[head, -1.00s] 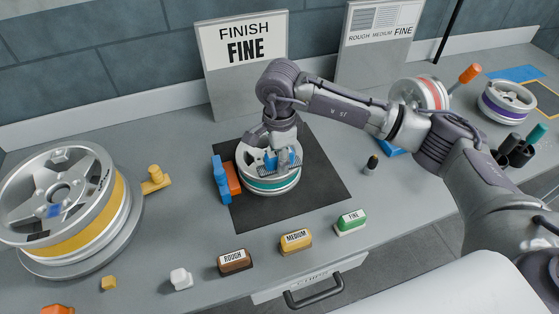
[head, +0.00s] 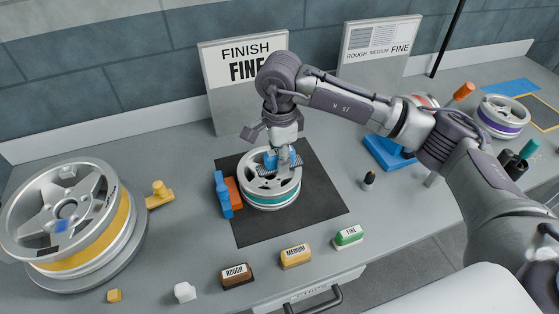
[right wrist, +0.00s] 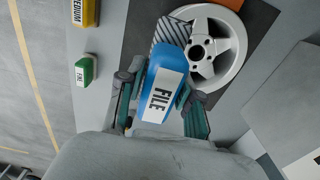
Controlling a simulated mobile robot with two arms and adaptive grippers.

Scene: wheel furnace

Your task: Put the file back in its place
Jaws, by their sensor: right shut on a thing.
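The file has a blue handle (right wrist: 160,95) marked FILE and a hatched metal end; it fills the middle of the right wrist view. My right gripper (right wrist: 152,106) is shut on the handle. In the head view the gripper (head: 283,157) holds the file (head: 269,163) just above the silver wheel with the teal band (head: 270,200); the hatched end overlaps the wheel's rim in the right wrist view. A blue flat stand (head: 386,153) lies to the right, partly behind my arm. My left gripper is not in view.
The wheel sits on a dark mat (head: 310,215) beside a blue and orange clamp (head: 227,194). ROUGH (head: 237,275), MEDIUM (head: 297,257) and FINE (head: 348,236) blocks line the front. A big yellow-banded wheel (head: 75,215) is at left.

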